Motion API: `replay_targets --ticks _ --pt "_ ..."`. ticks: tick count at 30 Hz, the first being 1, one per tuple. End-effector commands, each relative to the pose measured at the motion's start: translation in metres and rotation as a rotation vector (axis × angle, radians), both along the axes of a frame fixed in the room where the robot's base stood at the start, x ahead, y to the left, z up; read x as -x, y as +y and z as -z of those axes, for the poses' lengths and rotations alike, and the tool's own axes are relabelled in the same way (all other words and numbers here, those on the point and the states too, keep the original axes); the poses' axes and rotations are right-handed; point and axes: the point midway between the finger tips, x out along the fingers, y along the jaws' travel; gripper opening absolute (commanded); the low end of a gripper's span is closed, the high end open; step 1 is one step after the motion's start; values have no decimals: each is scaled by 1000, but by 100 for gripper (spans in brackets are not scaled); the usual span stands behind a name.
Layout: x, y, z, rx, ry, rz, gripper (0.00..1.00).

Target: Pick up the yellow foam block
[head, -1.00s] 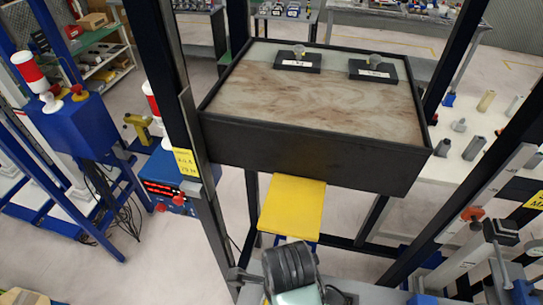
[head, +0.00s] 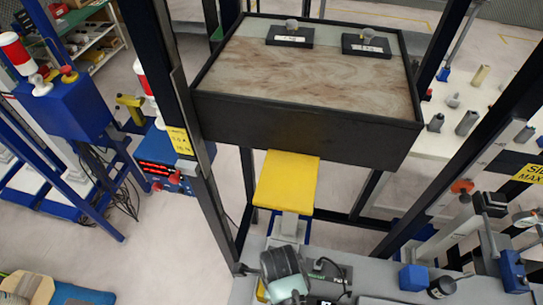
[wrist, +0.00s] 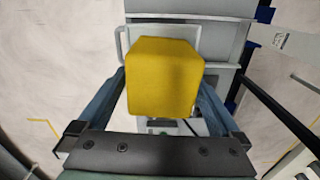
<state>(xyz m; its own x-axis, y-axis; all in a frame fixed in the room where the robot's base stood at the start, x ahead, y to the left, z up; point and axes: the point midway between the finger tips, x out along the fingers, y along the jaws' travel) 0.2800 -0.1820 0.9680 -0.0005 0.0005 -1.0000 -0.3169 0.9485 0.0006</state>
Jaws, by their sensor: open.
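The yellow foam block (head: 287,182) shows in the head view just below the front wall of the dark-rimmed tray, above the grey bench. In the wrist view the yellow block (wrist: 162,78) fills the upper middle of the picture. My gripper (wrist: 163,85) is open, with one blue-grey finger on each side of the block. I cannot tell whether either finger touches it. In the head view my fingers are not clearly seen.
The raised dark-rimmed tray (head: 300,130) hangs close behind the block. Dark uprights stand to the left (head: 185,120) and right (head: 460,170). A blue clamp-like fixture (head: 513,268) and a small blue block (head: 413,278) are on the bench at the right.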

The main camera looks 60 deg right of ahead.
Motion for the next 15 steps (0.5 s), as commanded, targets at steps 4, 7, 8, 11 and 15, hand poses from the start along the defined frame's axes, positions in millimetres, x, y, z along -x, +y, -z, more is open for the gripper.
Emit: replay_targets --ticks 4,7,8,11,15 --pt "0 0 2 1 -1 0 100" --pt "0 0 1 1 -1 0 98" --pt "0 0 1 1 -1 0 93" --pt "0 0 1 1 -1 0 75" --pt "0 0 1 1 -1 0 50"
